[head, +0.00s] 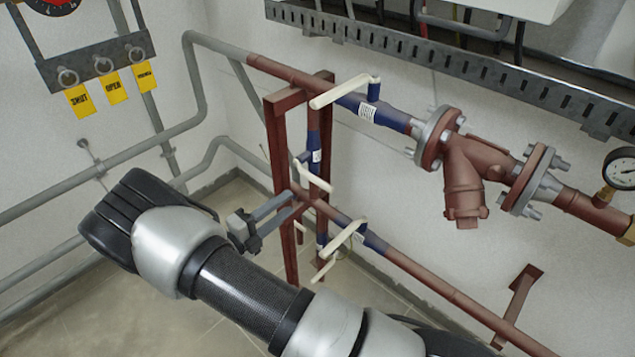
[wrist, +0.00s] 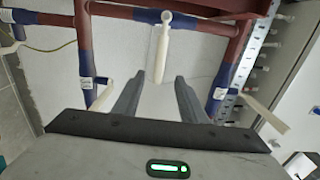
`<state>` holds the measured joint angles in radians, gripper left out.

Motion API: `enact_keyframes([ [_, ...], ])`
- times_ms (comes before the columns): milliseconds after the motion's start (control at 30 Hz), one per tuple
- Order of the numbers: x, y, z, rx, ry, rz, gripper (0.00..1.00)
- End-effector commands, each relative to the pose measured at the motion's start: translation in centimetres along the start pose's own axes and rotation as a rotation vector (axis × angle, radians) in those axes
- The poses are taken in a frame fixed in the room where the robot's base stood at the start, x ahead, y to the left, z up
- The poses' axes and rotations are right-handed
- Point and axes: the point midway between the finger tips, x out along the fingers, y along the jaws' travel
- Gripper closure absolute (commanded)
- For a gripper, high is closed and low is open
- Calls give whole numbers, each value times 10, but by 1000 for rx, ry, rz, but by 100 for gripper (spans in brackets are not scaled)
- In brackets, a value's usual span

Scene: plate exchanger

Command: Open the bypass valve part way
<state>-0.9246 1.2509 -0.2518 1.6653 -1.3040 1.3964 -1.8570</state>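The bypass valve is a blue body (head: 314,150) on the upright pipe joining the upper and lower pipes. Its cream lever (head: 314,177) sticks out across that pipe. In the wrist view the same lever (wrist: 162,52) points from the blue body toward me, square to the red pipe. My gripper (head: 289,204) is just left of the lever in the head view. In the wrist view my gripper (wrist: 160,76) is open, with one finger on each side of the lever's end. I see no contact with either finger, and the depth between them is hard to tell.
Other cream levers sit on the upper pipe (head: 345,92) and lower pipe (head: 343,235). A red support frame (head: 276,140) stands beside the bypass. A flanged strainer (head: 463,175) and gauge (head: 621,168) are at right. Yellow tags (head: 112,88) hang at upper left.

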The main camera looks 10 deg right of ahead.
Motion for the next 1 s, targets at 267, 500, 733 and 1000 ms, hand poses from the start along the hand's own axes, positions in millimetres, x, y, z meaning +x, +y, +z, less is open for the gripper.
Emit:
enact_keyframes([
  [267,64,1,-2,1,5,0,62],
  [500,109,1,-2,2,4,1,62],
  [733,130,0,-1,2,3,1,62],
  [1000,132,0,-1,2,2,2,62],
])
